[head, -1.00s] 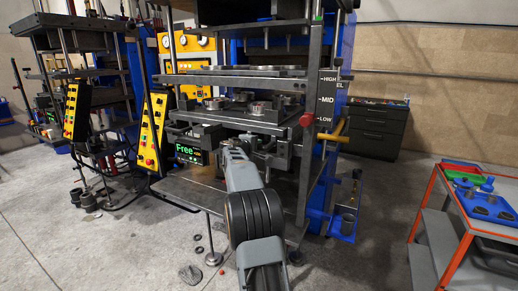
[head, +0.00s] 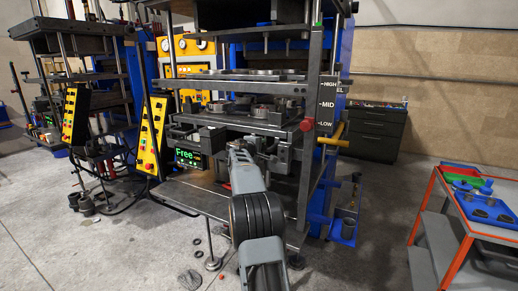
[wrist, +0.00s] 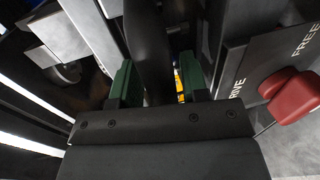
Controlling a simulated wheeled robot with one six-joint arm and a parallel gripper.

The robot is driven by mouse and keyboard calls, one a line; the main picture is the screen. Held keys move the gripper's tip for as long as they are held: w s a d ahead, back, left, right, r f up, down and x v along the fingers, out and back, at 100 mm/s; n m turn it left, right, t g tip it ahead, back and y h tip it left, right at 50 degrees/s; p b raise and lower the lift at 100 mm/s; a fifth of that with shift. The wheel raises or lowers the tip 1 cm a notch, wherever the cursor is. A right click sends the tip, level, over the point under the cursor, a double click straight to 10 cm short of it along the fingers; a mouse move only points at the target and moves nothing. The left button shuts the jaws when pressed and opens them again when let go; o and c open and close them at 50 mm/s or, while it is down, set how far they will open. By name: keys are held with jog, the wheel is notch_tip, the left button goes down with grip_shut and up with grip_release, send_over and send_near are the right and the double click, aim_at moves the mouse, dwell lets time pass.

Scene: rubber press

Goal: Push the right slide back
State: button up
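The press's lower plate (head: 240,122) carries round metal mould parts (head: 260,112). My gripper (head: 262,146) is at the press's front, just below this plate, and its fingers are hard to make out in the head view. In the wrist view my gripper (wrist: 155,82) shows two green fingers standing apart. A dark round bar (wrist: 150,45) runs between them, with a thin yellow gap beside the right finger. I cannot tell whether the bar touches either finger. Which part is the right slide is unclear; grey blocks (head: 286,153) sit right of the gripper under the plate.
A red lever (wrist: 290,95) beside DRIVE and FREE lettering lies close right of the fingers. A "Free" display (head: 188,157) is left of my arm. A yellow handle (head: 334,138) and upright press post (head: 309,170) stand right. A cart (head: 440,235) is far right.

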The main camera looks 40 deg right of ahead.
jog(key=shift+o, duration=0.6)
jog(key=shift+d+f, duration=0.1)
jog(key=shift+f, duration=0.05)
jog(key=shift+a, duration=0.35)
jog(key=b+v, duration=0.4)
jog(key=v, duration=0.9)
jog(key=shift+r, duration=0.2)
